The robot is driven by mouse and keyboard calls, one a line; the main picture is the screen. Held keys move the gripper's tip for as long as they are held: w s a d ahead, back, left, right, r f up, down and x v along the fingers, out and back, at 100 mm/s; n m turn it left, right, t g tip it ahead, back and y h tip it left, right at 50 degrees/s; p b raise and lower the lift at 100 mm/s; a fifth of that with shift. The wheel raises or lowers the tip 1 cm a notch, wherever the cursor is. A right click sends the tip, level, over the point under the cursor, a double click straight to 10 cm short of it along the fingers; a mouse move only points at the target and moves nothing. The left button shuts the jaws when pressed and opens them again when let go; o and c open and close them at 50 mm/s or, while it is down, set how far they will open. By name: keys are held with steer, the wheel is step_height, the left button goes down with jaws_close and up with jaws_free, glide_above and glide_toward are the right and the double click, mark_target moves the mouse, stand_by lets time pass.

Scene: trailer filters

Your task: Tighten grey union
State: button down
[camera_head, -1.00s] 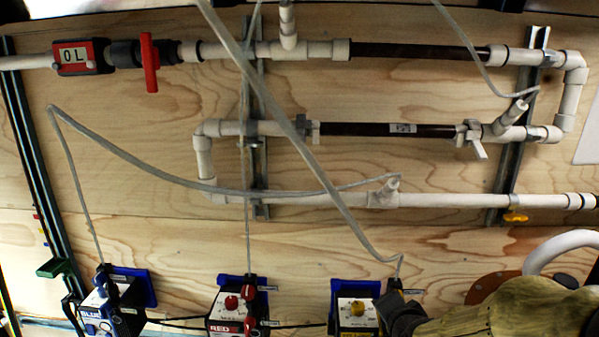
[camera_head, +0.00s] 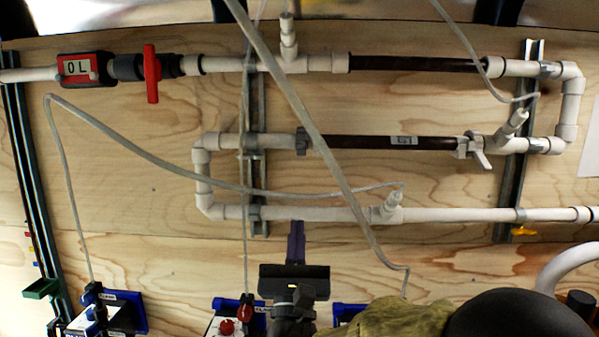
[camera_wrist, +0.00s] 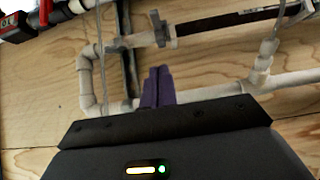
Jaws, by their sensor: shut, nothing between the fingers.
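A grey union (camera_head: 302,141) sits on the middle pipe, at the left end of the dark filter tube (camera_head: 392,142). It also shows in the wrist view (camera_wrist: 161,29), above and beyond my fingers. A grey fitting with a wing handle (camera_head: 474,149) is at the tube's right end. My gripper (camera_head: 296,228) is shut and empty, with its purple fingers pointing up just below the lower white pipe (camera_head: 330,214). In the wrist view my gripper (camera_wrist: 158,74) overlaps the lower pipe; I cannot tell whether they touch. The union is apart from the fingers.
A clear hose (camera_head: 310,130) hangs diagonally in front of the pipes, passing close to the union's right. Another hose (camera_head: 130,150) crosses at the left. A red-handled valve (camera_head: 151,74) is at upper left. Pump boxes (camera_head: 105,315) stand along the bottom.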

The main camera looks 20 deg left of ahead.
steer(key=shift+r, duration=0.1)
steer(key=p, duration=0.7)
glide_toward(304, 140)
steer(key=w+a, duration=0.1)
steer(key=w, duration=0.1)
step_height(304, 140, up, 3)
steer(key=p, duration=0.2)
steer(key=shift+s+p, duration=0.1)
steer(key=shift+p, duration=0.3)
steer(key=shift+s+b, duration=0.1)
steer(key=shift+b, duration=0.75)
